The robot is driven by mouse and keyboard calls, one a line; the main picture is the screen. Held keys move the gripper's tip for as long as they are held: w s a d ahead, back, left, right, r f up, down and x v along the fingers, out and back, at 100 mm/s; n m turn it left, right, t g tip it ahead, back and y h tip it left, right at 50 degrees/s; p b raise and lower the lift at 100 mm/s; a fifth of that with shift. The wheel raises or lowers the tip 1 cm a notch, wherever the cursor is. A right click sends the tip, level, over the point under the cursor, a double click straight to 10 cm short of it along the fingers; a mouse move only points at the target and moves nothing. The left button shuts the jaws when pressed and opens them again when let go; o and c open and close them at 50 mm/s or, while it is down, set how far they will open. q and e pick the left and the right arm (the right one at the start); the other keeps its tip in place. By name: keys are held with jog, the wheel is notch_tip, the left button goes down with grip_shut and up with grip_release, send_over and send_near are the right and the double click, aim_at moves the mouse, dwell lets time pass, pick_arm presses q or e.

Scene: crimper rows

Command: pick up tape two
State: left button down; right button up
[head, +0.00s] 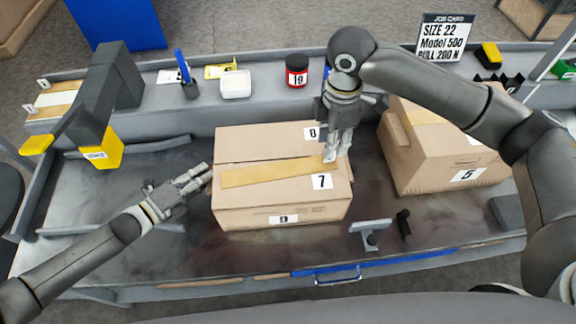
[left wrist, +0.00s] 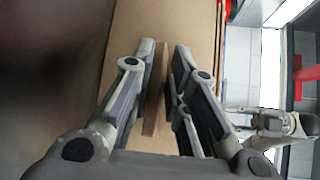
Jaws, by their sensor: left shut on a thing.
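A closed cardboard box (head: 240,205) stands on the bench, with a tan tape strip (head: 265,173) across its top. Labels 8 and 7 show on the top. No label 2 shows, so I cannot tell which tape is tape two. My left gripper (head: 203,178) is at the box's left side. In the left wrist view my left gripper (left wrist: 162,65) is shut on a thin brown strip (left wrist: 156,100) beside the cardboard; which part this is, I cannot tell. My right gripper (head: 332,154) points down at the strip's right end; its fingertips overlap and their opening is unclear.
A second box (head: 435,165) marked 5 stands at the right. A grey-and-yellow tool (head: 105,110) stands at the left. A white dish (head: 236,84) and a red jar (head: 297,70) are on the back shelf. A small grey stand (head: 371,232) is in front. The bench's front left is clear.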

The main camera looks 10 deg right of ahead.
jog(key=f, duration=0.6)
jog(key=shift+w+d+f, duration=0.15)
jog(key=shift+w+f, duration=0.05)
jog(key=shift+w, duration=0.15)
jog(key=shift+c, duration=0.2)
grip_shut()
